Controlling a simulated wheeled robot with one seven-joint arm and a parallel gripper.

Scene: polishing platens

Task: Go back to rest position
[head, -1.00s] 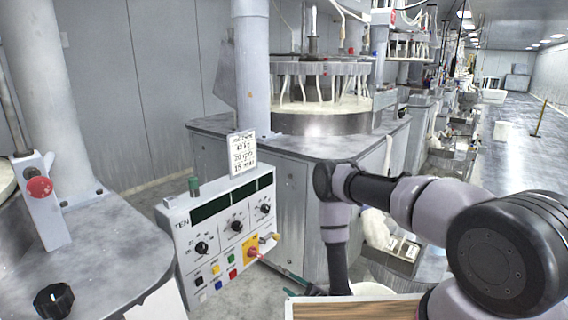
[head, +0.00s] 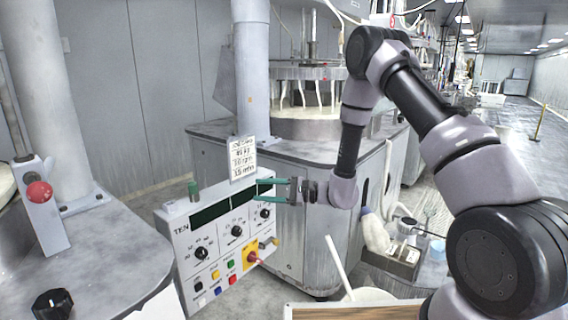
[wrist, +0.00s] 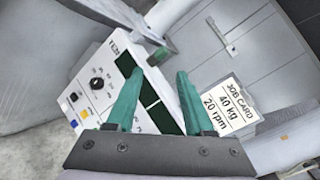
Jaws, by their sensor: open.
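My gripper (head: 262,191) is open and empty, with its teal fingers pointing left at the upper right of the control panel (head: 182,236). In the wrist view its two fingers (wrist: 160,75) stand apart with nothing between them, and the panel (wrist: 104,62) shows behind them. The panel has dark display windows (head: 209,214), black knobs (head: 236,231), coloured buttons and a yellow switch plate (head: 249,259) with a red handle. I cannot tell whether a fingertip touches the panel.
A job card (head: 243,158) stands above the panel, near the gripper. A grey polishing machine (head: 215,150) stands behind. At left is another machine top (head: 110,262) with a red knob (head: 39,191). Bins and a white bottle (head: 376,235) stand low at right. An aisle (head: 520,165) lies far right.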

